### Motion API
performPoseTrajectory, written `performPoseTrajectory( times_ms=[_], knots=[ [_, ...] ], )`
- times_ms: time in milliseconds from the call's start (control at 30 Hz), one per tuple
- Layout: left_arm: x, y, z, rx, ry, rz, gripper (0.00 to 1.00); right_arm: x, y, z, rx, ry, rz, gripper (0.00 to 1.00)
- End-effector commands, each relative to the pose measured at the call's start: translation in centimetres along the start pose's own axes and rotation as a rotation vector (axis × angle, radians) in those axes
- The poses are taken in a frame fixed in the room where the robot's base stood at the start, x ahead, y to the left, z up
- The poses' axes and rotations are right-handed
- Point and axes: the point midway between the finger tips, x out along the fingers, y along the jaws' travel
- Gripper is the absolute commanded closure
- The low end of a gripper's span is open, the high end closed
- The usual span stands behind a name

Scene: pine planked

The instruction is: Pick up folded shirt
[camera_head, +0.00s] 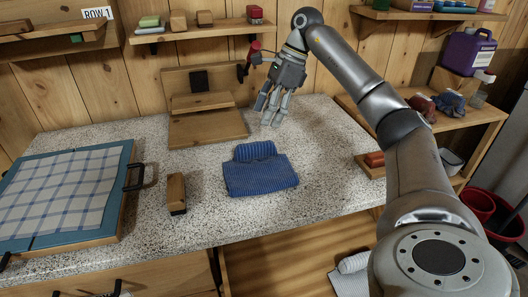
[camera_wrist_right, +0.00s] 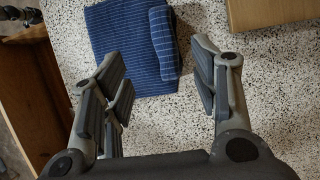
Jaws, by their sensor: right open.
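A folded blue striped shirt (camera_head: 261,176) lies flat on the speckled counter (camera_head: 320,150) in the head view, with a rolled or folded part along its far edge. In the right wrist view the shirt (camera_wrist_right: 115,42) lies below and beyond the fingers, its rolled part (camera_wrist_right: 163,45) on the right. My right gripper (camera_head: 270,117) is open and empty, above the counter behind the shirt and apart from it. Its spread fingers also show in the right wrist view (camera_wrist_right: 165,95). My left gripper is not in view.
A wooden stand (camera_head: 207,125) is at the back of the counter. A wooden-handled block (camera_head: 177,192) stands left of the shirt. A blue-framed board with checked cloth (camera_head: 65,195) fills the left side. The counter right of the shirt is mostly clear.

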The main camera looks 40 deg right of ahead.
Motion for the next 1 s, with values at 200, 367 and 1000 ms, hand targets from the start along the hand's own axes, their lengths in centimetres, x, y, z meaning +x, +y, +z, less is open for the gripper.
performPoseTrajectory(
  times_ms=[200, 367, 1000],
  knots=[
    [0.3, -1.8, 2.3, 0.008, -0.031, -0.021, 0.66, 1.5, -0.1, -0.9, 0.011, 0.011, -0.009, 0.45],
    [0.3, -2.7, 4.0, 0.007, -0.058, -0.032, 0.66, 4.0, -0.1, -0.8, 0.011, 0.01, -0.01, 0.45],
    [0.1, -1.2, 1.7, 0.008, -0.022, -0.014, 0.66, 10.3, -0.1, -1.0, 0.01, 0.007, -0.012, 0.45]
  ],
)
